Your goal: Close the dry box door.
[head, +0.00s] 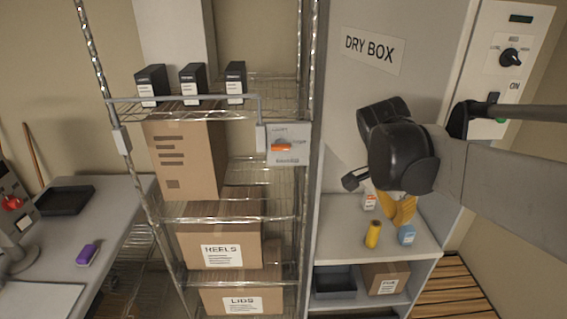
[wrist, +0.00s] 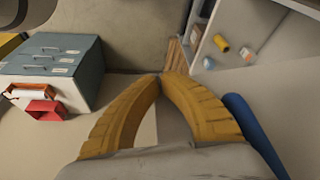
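The dry box is a pale cabinet with a "DRY BOX" sign (head: 369,49) on its upper front, right of centre in the head view. Its lower part shows an open shelf (head: 335,225) with small items on it. I cannot clearly make out the door or tell its position. My gripper (head: 401,222) points downward in front of the shelf, with its yellow fingers partly hidden by my dark wrist. In the wrist view the yellow fingertips (wrist: 163,76) meet, with nothing visible between them. A blue bar (wrist: 250,130) runs close beside the right finger; I cannot tell what it belongs to.
A yellow cylinder (head: 373,234) and a blue bottle (head: 406,235) stand on the shelf. A wire rack (head: 230,212) with cartons is at left. A control panel (head: 508,60) is at upper right. A blue-grey drawer unit (wrist: 70,55) shows in the wrist view.

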